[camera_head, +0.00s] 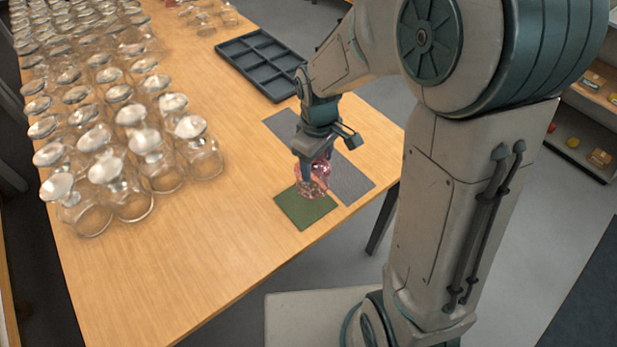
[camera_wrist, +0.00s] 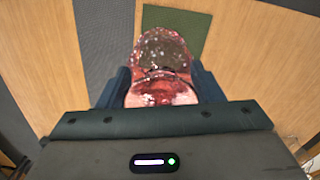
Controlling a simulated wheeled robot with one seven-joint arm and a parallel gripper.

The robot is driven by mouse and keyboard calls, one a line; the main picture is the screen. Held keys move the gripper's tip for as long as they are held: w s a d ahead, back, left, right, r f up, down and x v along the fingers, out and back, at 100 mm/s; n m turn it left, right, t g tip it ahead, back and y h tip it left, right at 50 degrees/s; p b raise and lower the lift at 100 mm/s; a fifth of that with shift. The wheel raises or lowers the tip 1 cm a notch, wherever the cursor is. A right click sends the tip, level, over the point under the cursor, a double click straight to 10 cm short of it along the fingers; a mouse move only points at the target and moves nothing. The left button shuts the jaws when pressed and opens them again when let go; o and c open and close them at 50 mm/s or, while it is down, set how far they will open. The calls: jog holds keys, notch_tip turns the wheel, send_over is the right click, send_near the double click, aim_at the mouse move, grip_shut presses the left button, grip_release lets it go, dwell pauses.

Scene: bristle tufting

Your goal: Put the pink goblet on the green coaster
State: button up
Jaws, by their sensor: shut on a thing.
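The pink goblet (camera_head: 316,178) is glassy and see-through. My gripper (camera_head: 314,160) is shut on it from above, and the goblet looks upright in the head view. The green coaster (camera_head: 305,210) is a flat square on the table near its front edge. The goblet's lower end shows over the coaster's upper right part; I cannot tell whether it touches. In the wrist view the goblet (camera_wrist: 162,65) sits between the two fingers and covers part of the green coaster (camera_wrist: 190,28).
A grey mat (camera_head: 350,182) lies right beside the coaster on the wooden table (camera_head: 215,250). A dark compartment tray (camera_head: 262,62) lies behind. Many upside-down clear glasses (camera_head: 130,150) crowd the left side. The front left of the table is clear.

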jog(key=shift+s+a+f, duration=0.3)
jog(key=shift+a, duration=0.2)
jog(key=shift+s+a+f, duration=0.25)
jog(key=shift+a+f, duration=0.05)
jog(key=shift+a, duration=0.15)
jog(key=shift+s+a+f, duration=0.1)
jog(key=shift+f, duration=2)
jog(key=shift+f, duration=0.15)
jog(key=o, duration=1)
jog(key=shift+c, duration=0.2)
